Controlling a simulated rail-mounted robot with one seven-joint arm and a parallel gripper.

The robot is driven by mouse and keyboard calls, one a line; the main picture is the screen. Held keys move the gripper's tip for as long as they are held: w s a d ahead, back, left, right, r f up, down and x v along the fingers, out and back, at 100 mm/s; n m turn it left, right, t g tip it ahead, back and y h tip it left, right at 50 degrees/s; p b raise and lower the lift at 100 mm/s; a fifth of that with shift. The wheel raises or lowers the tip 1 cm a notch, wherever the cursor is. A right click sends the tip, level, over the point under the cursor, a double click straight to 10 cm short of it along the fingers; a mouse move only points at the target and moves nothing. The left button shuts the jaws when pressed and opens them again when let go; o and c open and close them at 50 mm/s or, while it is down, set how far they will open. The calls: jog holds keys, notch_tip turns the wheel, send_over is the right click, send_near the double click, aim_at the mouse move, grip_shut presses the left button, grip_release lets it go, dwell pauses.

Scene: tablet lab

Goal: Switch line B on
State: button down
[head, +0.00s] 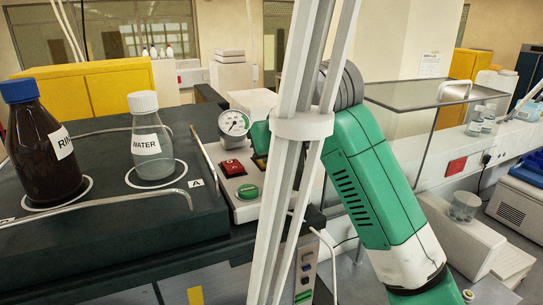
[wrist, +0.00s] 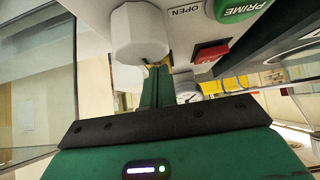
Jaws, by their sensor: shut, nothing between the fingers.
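In the wrist view my gripper (wrist: 157,74) is shut and empty, its green fingers together. The fingertips are close to the lower right edge of a white faceted knob (wrist: 138,32); I cannot tell whether they touch it. An OPEN label (wrist: 185,12) is beside the knob. A red rocker switch (wrist: 210,52) and a green PRIME button (wrist: 237,8) are to the right. In the head view the control box shows the red switch (head: 232,168) and green button (head: 248,191). The fingers and knob are hidden there behind a pale pole. No line B label is readable.
A dark deck (head: 120,235) holds a brown bottle (head: 45,150) and a WATER bottle (head: 150,143), with metal rails around them. A pressure gauge (head: 234,123) stands above the box. A glass shelf (head: 420,94) and a white block (head: 455,240) are at the right.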

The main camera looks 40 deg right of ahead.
jog(key=shift+r+p, duration=0.7)
jog(key=shift+r, duration=0.15)
jog(key=shift+r, duration=0.1)
jog(key=r, duration=0.1)
jog(key=r+p, duration=0.1)
jog(key=r, duration=0.1)
jog(key=r+p, duration=0.1)
jog(key=shift+s+a+r, duration=0.2)
jog(key=shift+s, duration=0.15)
jog(key=s+f+b+v, duration=0.1)
jog(key=b+v, duration=0.2)
jog(key=v, duration=0.6)
jog(key=shift+s, duration=0.15)
jog(key=shift+a, duration=0.15)
